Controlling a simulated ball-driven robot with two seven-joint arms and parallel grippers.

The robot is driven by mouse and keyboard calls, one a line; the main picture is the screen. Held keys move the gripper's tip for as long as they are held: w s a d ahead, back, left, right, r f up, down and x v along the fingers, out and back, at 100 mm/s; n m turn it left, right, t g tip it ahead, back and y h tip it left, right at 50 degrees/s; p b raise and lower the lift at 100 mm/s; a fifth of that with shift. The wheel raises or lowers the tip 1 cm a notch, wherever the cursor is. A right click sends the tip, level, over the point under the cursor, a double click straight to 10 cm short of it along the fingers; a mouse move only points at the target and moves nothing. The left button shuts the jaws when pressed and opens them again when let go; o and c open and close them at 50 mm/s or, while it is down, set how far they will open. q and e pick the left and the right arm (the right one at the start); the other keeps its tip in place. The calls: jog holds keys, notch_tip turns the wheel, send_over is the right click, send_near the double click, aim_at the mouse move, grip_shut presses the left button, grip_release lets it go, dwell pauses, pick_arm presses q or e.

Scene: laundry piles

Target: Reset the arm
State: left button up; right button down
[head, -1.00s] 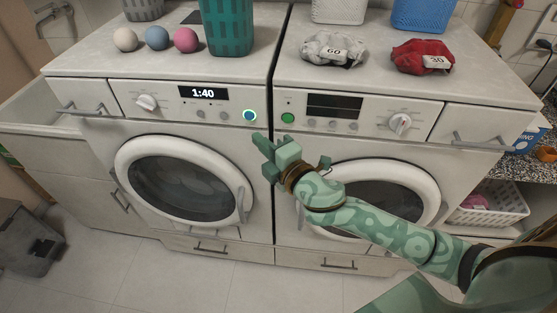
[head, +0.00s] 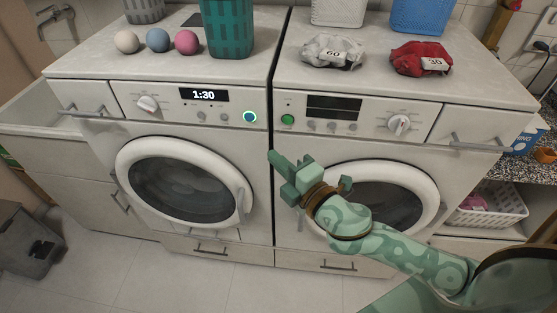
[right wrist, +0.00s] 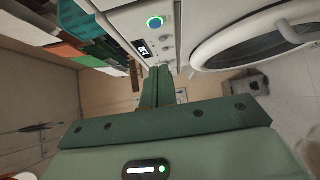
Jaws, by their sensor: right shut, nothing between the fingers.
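My right gripper (head: 275,158) is shut and empty in the head view. It hangs in front of the gap between the two machines, below the control panels, touching nothing that I can see. In the right wrist view its fingers (right wrist: 157,75) lie together and point toward the left washing machine's panel. The left machine (head: 188,180) has a lit ring button (head: 249,117) and a display (head: 204,95) reading 1:30. The right machine (head: 395,195) has a dark display, and my right arm covers part of its door. My left gripper is in neither view.
On top stand three balls (head: 157,40), a teal basket (head: 228,28), a white bundle marked 60 (head: 331,51) and a red bundle marked 30 (head: 420,58). Drawer handles (head: 482,146) stick out. A grey bin (head: 32,240) stands at left. The floor (head: 150,285) in front is clear.

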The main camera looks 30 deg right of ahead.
dwell(0.3)
jog(key=s+d+f+m+g+h, duration=0.45)
jog(key=s+f+m+g, duration=0.2)
jog(key=s, duration=0.25)
jog(key=s+d+f+m+g+h, duration=0.45)
jog(key=s+f+m, duration=0.25)
jog(key=s, duration=0.2)
jog(key=s+a+f+g+y, duration=0.2)
jog(key=f, duration=1)
jog(key=s+a+f+g+y, duration=0.1)
jog(key=s+a+f+y, duration=0.15)
jog(key=f, duration=0.95)
jog(key=s+f+m+g, duration=0.3)
jog(key=s+f, duration=1.2)
jog(key=s, duration=0.5)
jog(key=shift+s+d+f+y, duration=0.25)
jog(key=shift+d+f+y, duration=0.1)
jog(key=shift+d+f, duration=0.1)
